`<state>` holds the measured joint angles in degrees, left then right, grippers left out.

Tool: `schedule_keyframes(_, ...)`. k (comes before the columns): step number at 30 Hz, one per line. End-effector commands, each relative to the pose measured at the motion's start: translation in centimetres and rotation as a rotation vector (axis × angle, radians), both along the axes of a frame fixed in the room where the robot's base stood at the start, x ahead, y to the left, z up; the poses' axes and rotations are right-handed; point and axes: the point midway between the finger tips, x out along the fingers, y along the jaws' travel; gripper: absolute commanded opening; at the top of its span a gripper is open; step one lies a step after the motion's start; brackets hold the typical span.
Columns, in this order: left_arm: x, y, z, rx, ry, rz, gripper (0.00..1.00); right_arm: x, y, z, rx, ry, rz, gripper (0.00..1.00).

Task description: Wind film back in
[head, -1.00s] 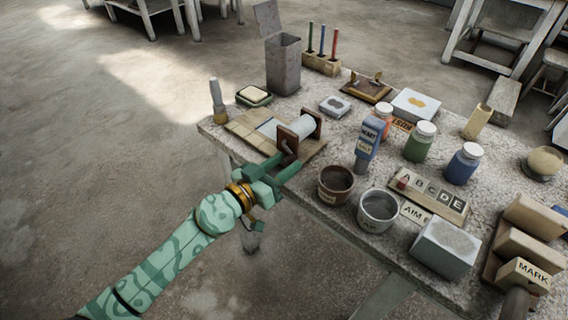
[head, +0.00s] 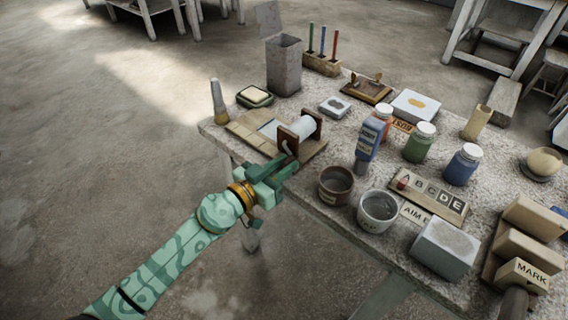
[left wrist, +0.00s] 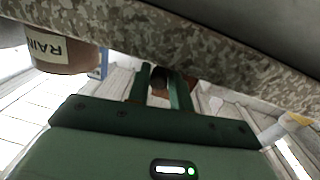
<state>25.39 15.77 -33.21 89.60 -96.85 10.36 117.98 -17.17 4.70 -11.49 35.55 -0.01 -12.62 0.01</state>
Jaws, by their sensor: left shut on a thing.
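A white film roll (head: 303,126) sits between two dark brown wooden end pieces on a wooden board (head: 252,122) at the table's left end. A pale strip of film lies flat on the board left of the roll. My left gripper (head: 284,163) is at the near end piece, on the table's front edge side. It is shut on a small brown knob (left wrist: 159,87), apparently the winder's crank handle, which shows between the fingers in the left wrist view. The crank itself is mostly hidden by the fingers. My right gripper is not in view.
The floor left of the table is clear.

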Motion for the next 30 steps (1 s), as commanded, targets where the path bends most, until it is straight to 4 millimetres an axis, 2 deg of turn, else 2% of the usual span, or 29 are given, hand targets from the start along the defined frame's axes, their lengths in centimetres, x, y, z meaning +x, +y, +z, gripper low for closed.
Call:
schedule_keyframes(1, 0.2, 0.0, 0.6, 0.018, -0.025, 0.001, 0.00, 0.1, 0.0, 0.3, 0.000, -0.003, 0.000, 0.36)
schedule_keyframes(14, 0.3, 0.1, 0.5, 0.078, -0.074, 0.001, 0.00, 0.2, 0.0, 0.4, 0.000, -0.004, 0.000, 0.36)
schedule_keyframes(15, 0.3, 0.1, 0.5, 0.077, -0.075, 0.001, 0.25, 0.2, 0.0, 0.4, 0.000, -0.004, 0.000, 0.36)
schedule_keyframes(17, 0.3, 0.1, 0.5, 0.078, -0.074, 0.001, 0.40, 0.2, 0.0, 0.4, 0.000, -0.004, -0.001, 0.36)
schedule_keyframes(26, 0.1, 0.2, 0.1, 0.079, -0.066, 0.001, 0.40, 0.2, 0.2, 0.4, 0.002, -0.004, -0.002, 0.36)
schedule_keyframes(30, -1.0, 1.1, 0.1, 0.079, -0.064, 0.001, 0.40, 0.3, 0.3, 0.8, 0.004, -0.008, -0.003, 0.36)
